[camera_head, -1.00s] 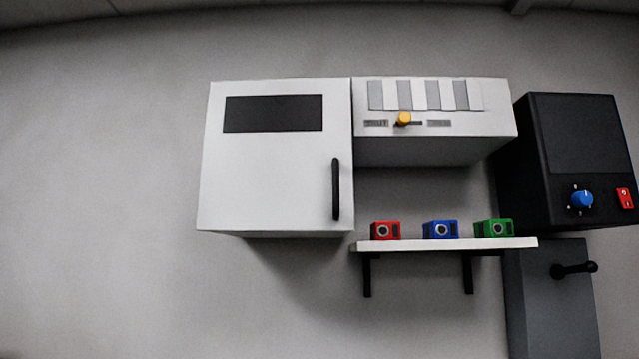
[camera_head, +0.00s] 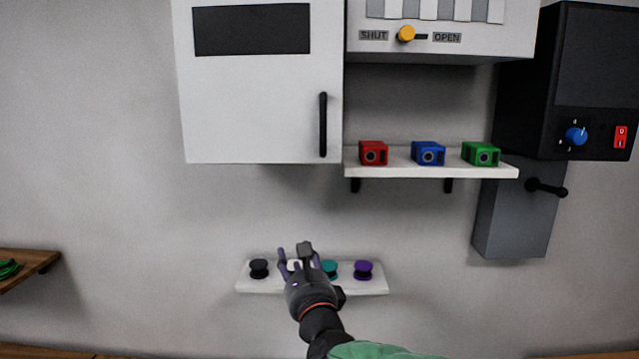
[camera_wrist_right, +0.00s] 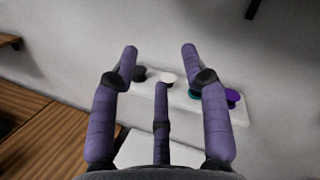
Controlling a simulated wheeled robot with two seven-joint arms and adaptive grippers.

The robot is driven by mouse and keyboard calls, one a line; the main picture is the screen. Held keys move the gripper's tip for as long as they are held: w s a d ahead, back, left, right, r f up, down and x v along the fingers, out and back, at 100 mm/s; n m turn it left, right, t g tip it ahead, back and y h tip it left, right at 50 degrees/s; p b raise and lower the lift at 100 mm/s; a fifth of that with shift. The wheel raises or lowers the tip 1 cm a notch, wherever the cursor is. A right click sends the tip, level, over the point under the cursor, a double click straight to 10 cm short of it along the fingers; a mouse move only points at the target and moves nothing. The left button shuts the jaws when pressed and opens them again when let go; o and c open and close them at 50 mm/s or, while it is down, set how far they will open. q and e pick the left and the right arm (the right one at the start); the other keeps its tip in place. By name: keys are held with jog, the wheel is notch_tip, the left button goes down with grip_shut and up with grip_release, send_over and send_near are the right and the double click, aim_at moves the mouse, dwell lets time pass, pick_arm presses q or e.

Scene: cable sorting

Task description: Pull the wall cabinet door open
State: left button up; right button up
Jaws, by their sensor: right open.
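The white wall cabinet (camera_head: 240,110) hangs at the upper left of the head view. Its door is shut and has a dark panel (camera_head: 252,30) and a vertical black handle (camera_head: 323,124) near its right edge. My right gripper (camera_head: 302,254) is open and empty, below the cabinet and in front of the lower shelf. It does not touch the handle. In the right wrist view its purple fingers (camera_wrist_right: 160,65) are spread apart with nothing between them. The cabinet is not in the wrist view. My left gripper is in neither view.
A low white shelf (camera_head: 310,287) holds several small knobs or spools. Right of the cabinet, a shelf (camera_head: 430,168) bears a red (camera_head: 373,153), a blue (camera_head: 428,153) and a green block (camera_head: 481,154). A black box (camera_head: 570,80) and a grey lever box (camera_head: 515,215) are further right.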

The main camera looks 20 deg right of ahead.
aim_at(321, 128)
jog(key=s+d+r+m+t+h+p, duration=0.15)
jog(key=s+r+m, duration=0.25)
jog(key=r, duration=0.7)
jog(key=s+d+r+m+t+h+p, duration=0.1)
jog(key=s+d+r+m+t+p, duration=0.25)
jog(key=r, duration=0.75)
pick_arm(q)
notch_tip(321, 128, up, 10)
jog(key=p, duration=0.3)
pick_arm(e)
jog(key=shift+m+g, duration=0.75)
jog(key=shift+g, duration=0.05)
jog(key=x, duration=1)
jog(key=shift+a, duration=0.25)
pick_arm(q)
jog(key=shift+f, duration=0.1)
pick_arm(e)
grip_shut()
